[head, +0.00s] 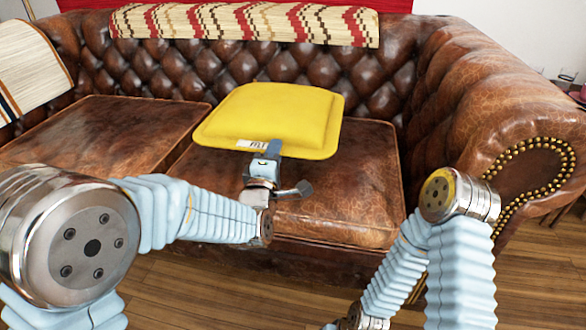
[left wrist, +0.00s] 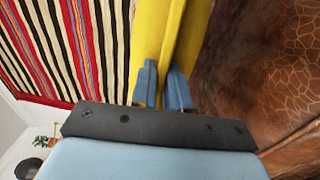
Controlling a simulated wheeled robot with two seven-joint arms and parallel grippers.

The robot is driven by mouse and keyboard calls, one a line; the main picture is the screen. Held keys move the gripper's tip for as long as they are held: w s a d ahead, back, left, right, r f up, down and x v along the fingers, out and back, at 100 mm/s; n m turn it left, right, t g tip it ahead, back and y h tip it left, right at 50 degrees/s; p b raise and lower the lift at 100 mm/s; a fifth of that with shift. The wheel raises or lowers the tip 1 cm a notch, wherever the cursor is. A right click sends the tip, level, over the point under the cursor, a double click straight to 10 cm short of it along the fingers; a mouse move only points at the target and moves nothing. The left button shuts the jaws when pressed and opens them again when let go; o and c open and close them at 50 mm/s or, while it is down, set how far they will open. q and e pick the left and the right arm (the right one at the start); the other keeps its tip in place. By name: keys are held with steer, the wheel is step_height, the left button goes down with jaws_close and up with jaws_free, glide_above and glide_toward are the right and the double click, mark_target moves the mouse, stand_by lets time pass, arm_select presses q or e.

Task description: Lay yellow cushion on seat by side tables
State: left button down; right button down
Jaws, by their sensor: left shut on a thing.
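The yellow cushion (head: 275,115) is a square pad with piped edges and a small white label on its front edge. My left gripper (head: 265,160) is shut on that front edge, near the label. In the left wrist view, its two blue fingers (left wrist: 162,88) pinch the seam of the cushion (left wrist: 172,30). The cushion is over the right seat (head: 345,200) of the brown leather sofa; I cannot tell whether it touches the seat. My right arm comes in at the lower right, and its fingertips are not visible.
The sofa's rolled right arm (head: 510,110) rises beside the seat. A striped woven throw (head: 245,24) hangs over the tufted backrest, and another (head: 30,70) lies at the left. The left seat (head: 105,135) is bare. Wooden floor (head: 215,290) lies in front.

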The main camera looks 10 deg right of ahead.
arm_select(q)
steer(key=w+d+f, duration=0.1)
steer(key=f, duration=0.1)
steer(key=w+d+f, duration=0.1)
steer(key=w+f, duration=0.1)
steer(key=w+d+f, duration=0.1)
steer(key=d, duration=0.1)
steer(key=shift+w+f+b, duration=0.25)
steer(key=shift+f+b, duration=0.1)
steer(key=shift+f, duration=0.05)
steer(key=shift+w+d+f, duration=0.1)
steer(key=shift+f, duration=0.85)
steer(key=shift+w+d+f, duration=0.1)
steer(key=shift+f, duration=0.8)
steer(key=shift+b, duration=0.3)
steer(key=shift+f, duration=0.1)
steer(key=c, duration=1.6)
jaws_free()
steer(key=shift+f, duration=0.15)
steer(key=o, duration=0.5)
